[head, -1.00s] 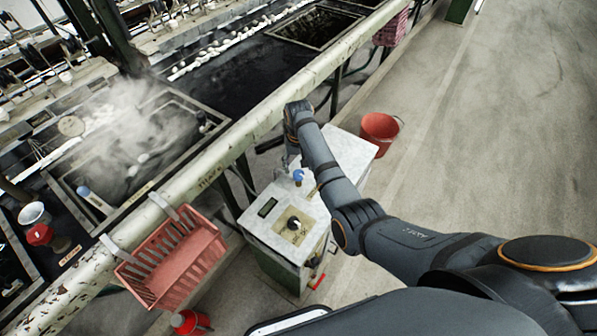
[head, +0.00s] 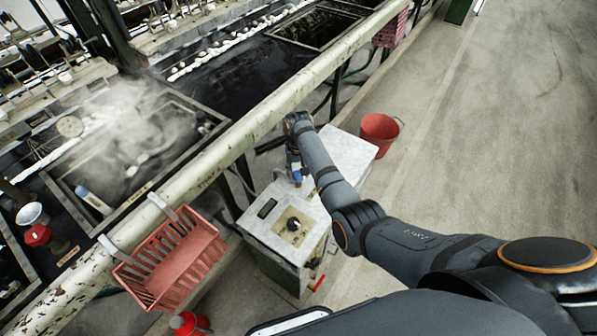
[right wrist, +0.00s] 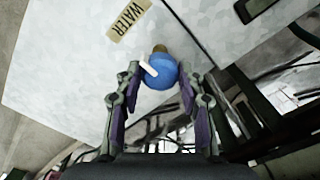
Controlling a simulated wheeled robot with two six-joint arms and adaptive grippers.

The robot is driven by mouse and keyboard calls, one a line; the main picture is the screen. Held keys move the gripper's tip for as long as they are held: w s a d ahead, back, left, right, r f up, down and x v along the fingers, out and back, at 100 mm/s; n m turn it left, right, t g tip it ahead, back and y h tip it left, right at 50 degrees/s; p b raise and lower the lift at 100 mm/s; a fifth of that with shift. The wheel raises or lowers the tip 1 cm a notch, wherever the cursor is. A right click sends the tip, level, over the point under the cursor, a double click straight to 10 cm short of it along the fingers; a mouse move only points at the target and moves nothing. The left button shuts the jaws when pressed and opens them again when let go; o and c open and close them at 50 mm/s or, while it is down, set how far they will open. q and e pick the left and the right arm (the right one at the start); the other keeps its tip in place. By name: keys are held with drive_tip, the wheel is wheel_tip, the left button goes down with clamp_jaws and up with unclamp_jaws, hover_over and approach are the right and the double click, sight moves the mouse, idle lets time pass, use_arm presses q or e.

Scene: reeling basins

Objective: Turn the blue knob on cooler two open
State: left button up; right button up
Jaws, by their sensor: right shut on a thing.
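In the head view my right gripper (head: 294,172) is small and mostly hidden by the arm. My left gripper is not in view.
A black dial (head: 293,224) and a dark display (head: 267,208) are on the cabinet top. A pink basket (head: 170,262) hangs on the long pale rail (head: 235,138) beside steaming basins. A red bucket (head: 379,132) stands behind the cabinet. The floor at right is clear.

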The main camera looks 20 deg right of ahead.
drive_tip(key=shift+r+n+p, duration=0.15)
drive_tip(key=shift+n+p, duration=0.25)
drive_tip(key=shift+p, duration=0.2)
drive_tip(key=shift+n+p, duration=1.05)
drive_tip(key=shift+n, duration=0.05)
drive_tip(key=n+p, duration=0.2)
drive_tip(key=n, duration=0.2)
drive_tip(key=shift+n+p, duration=0.3)
drive_tip(key=n+p, duration=0.1)
drive_tip(key=n, duration=0.4)
drive_tip(key=shift+p, duration=0.3)
drive_tip(key=n, duration=0.5)
drive_tip(key=shift+p, duration=0.35)
drive_tip(key=shift+n, duration=0.3)
drive_tip(key=o, duration=1.2)
